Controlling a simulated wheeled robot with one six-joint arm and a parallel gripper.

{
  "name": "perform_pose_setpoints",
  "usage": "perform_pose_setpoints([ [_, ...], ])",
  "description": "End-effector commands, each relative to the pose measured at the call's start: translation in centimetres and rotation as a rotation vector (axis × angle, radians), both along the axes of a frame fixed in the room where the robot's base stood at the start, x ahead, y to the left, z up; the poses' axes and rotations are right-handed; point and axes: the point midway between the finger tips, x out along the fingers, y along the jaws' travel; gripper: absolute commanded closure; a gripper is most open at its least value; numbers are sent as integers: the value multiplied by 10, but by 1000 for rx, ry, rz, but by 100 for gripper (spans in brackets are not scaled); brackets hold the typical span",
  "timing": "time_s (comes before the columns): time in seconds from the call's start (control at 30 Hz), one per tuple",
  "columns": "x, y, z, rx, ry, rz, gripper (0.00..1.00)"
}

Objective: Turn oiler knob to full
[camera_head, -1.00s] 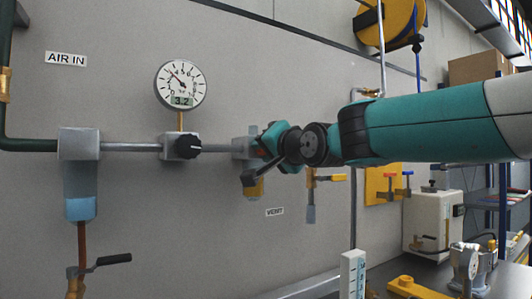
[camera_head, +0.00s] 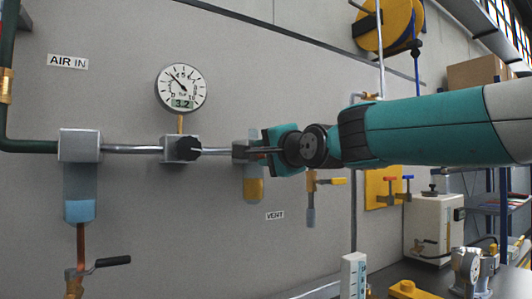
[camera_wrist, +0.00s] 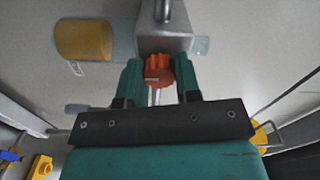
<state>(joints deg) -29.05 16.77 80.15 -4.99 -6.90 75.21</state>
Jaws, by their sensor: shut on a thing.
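The oiler has a grey metal block on the pipe and a clear bowl with amber oil (camera_head: 253,189) below; the bowl also shows in the wrist view (camera_wrist: 84,40). Its ribbed orange-red knob (camera_wrist: 159,69) sits on the front of the block (camera_wrist: 166,36). My gripper (camera_wrist: 160,80) is shut on the knob, one teal finger on each side. In the head view my gripper (camera_head: 268,150) comes from the right and hides the knob and part of the block. I cannot read the knob's setting.
A pressure gauge (camera_head: 182,88) reading 3.2 stands above a regulator with a black knob (camera_head: 182,149) to the left. A filter with a blue bowl (camera_head: 79,200) is further left.

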Motion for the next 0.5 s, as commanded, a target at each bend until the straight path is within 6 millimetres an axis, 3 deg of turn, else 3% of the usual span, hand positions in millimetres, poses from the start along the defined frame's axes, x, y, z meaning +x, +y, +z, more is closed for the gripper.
perform_pose_setpoints([
  [0.3,-1,2,-3,-1,6,5,93],
  [0.33,-1,2,-3,-1,7,5,65],
  [0.43,-1,1,-2,-1,5,4,44],
  [0.5,0,1,-2,-1,4,3,44],
])
